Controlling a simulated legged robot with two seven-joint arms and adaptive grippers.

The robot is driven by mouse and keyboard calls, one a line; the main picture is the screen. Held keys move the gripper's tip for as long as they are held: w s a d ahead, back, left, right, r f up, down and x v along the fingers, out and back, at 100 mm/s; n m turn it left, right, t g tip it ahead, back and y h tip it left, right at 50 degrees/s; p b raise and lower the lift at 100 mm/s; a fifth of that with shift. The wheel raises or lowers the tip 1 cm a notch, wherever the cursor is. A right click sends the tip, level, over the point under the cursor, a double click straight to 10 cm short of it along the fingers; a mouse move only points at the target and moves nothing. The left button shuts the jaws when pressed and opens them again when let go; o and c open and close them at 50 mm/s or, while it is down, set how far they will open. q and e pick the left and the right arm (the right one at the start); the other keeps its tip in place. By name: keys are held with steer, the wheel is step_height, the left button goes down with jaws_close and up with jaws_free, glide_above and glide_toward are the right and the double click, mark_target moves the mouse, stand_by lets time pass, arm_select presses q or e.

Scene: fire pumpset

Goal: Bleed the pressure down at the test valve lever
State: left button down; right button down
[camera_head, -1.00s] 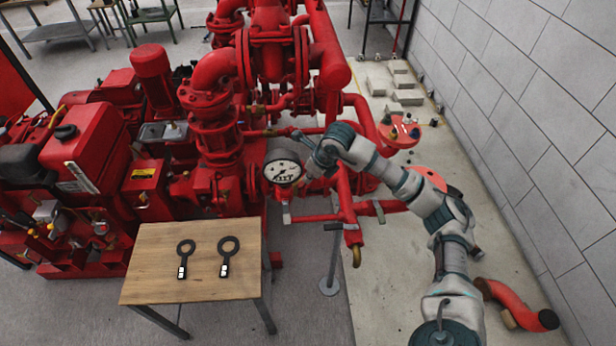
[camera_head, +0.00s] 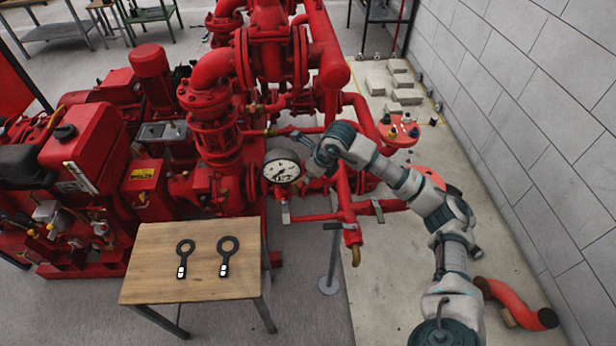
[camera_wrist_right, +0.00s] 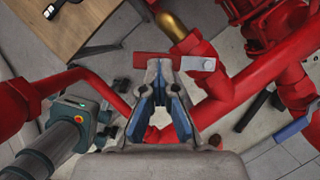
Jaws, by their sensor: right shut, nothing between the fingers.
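The test valve lever (camera_wrist_right: 152,60) shows in the right wrist view as a red bar with a bare metal end, lying across the pipe beside a brass outlet (camera_wrist_right: 170,25). The outlet also shows in the head view (camera_head: 356,256). My right gripper (camera_wrist_right: 163,66) is shut and empty, its tips at the bar's near edge in that view; I cannot tell whether they touch it. In the head view my right gripper (camera_head: 303,140) is partly hidden among the red pipes, above and right of the white pressure gauge (camera_head: 281,172). My left gripper is not in view.
A wooden table (camera_head: 150,285) with two black ring-ended tools (camera_head: 228,250) stands at the front left. Red pump pipework (camera_head: 207,125) crowds around my right gripper. A grey block wall (camera_head: 540,120) bounds the right side. Loose red pipe (camera_head: 512,303) lies on the floor.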

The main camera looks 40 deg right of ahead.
steer(key=shift+s+f, duration=0.15)
steer(key=shift+f, duration=0.35)
steer(key=c, duration=0.9)
jaws_free()
steer(key=o, duration=0.7)
steer(key=shift+w+d, duration=0.1)
steer(key=shift+w, duration=0.1)
steer(key=shift+r, duration=0.1)
steer(key=shift+r, duration=0.1)
steer(key=v, duration=1.2)
steer(key=shift+w+d, duration=0.1)
steer(key=shift+w, duration=0.05)
